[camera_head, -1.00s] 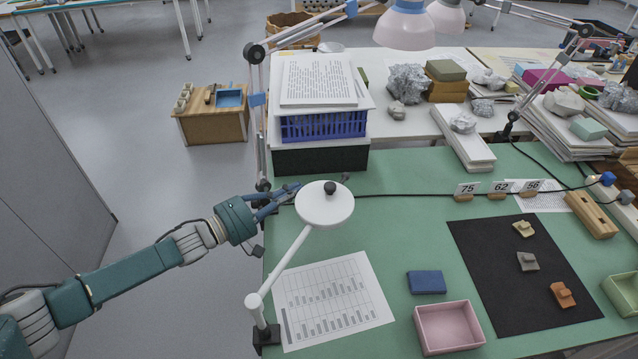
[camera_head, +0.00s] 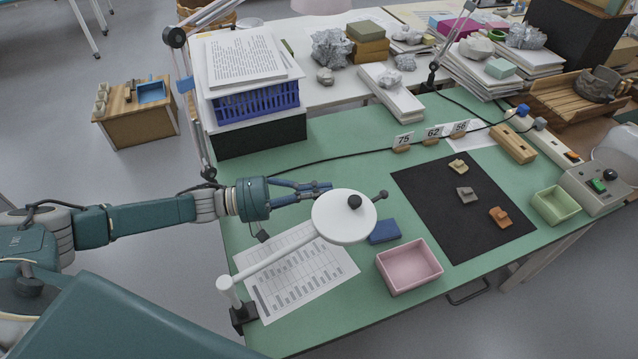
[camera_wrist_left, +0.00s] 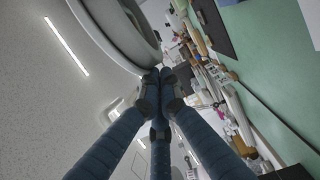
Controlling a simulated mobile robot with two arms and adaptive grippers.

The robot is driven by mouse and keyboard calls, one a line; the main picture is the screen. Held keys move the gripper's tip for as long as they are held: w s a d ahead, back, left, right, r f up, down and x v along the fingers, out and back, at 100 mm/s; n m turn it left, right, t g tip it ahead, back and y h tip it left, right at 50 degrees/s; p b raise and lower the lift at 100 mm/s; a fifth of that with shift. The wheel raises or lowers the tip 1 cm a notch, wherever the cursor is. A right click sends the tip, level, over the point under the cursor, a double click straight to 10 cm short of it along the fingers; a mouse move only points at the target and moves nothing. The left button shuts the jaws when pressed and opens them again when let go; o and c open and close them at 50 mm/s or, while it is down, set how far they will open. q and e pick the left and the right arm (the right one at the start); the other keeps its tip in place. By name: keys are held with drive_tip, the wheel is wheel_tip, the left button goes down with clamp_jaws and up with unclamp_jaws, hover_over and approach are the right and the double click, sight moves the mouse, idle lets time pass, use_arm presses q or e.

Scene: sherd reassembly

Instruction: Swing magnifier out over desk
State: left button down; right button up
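The magnifier (camera_head: 345,222) has a round white head with a black knob on top and a small grey handle at its far side. Its white arm runs to a post clamped at the desk's left edge (camera_head: 243,316). The head hangs over the green desk, beside the blue box in the picture. My left gripper (camera_head: 330,187) is behind the head's left rim, fingers together and empty. In the wrist view its fingertips (camera_wrist_left: 160,76) are close to the pale magnifier rim (camera_wrist_left: 112,30); whether they touch I cannot tell. My right gripper is out of view.
A printed sheet (camera_head: 290,280) lies under the magnifier arm. A blue box (camera_head: 385,233) and a pink tray (camera_head: 408,267) stand right of the head. A black mat (camera_head: 432,190) with sherds lies beyond. A blue crate (camera_head: 258,103) with papers stands behind.

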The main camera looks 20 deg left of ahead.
use_arm(q)
drive_tip(key=shift+s+d+f+g, duration=0.1)
drive_tip(key=shift+s+d+g, duration=0.15)
drive_tip(key=shift+d, duration=0.25)
